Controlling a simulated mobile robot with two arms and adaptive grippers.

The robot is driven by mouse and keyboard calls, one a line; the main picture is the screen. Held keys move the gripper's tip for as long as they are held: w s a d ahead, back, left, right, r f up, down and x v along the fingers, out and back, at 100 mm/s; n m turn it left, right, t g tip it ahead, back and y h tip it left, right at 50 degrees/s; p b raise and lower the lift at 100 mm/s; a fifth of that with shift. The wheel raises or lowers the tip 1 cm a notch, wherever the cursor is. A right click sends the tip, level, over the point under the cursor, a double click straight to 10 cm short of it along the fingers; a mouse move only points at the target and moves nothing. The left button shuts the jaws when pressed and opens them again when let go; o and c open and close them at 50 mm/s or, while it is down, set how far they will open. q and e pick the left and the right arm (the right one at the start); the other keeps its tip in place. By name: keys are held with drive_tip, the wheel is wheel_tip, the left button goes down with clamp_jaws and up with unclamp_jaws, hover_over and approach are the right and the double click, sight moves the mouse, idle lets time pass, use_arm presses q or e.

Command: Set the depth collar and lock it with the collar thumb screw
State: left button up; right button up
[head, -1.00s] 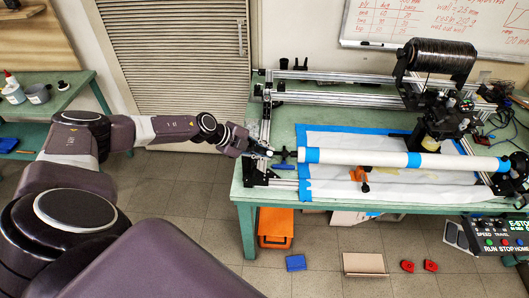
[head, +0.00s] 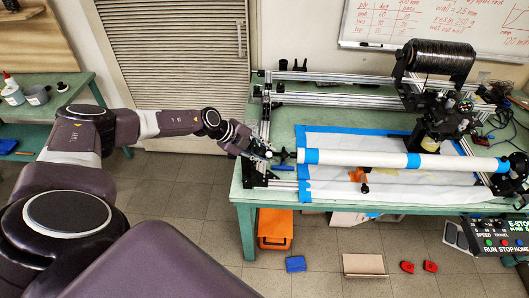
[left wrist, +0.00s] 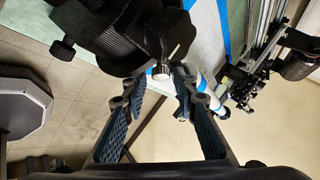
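My left gripper (head: 264,153) is at the left end of the winding bench, beside the black end support (head: 255,172). In the left wrist view its two blue-grey fingers (left wrist: 158,88) are spread apart with nothing clearly held between them. Just beyond the fingertips is a black ribbed round part (left wrist: 120,35), probably the depth collar. A black knob (left wrist: 62,49) sticks out on its left and another black knob (left wrist: 222,79) shows on its right. I cannot tell which is the collar thumb screw. A small pale round end (left wrist: 161,72) shows between the fingertips. My right gripper is out of view.
A white tube with blue tape bands (head: 385,158) lies across the green bench (head: 246,205). A fibre spool (head: 440,58) stands on the carriage at right. An orange bin (head: 274,228) and a blue box (head: 295,264) are on the floor in front.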

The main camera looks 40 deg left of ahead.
use_arm(q)
drive_tip(key=shift+o, duration=0.5)
drive_tip(key=shift+a+r, duration=0.1)
drive_tip(key=v, duration=1.1)
drive_tip(key=shift+s+r, duration=0.25)
drive_tip(key=shift+r, duration=0.05)
drive_tip(key=shift+a, duration=0.1)
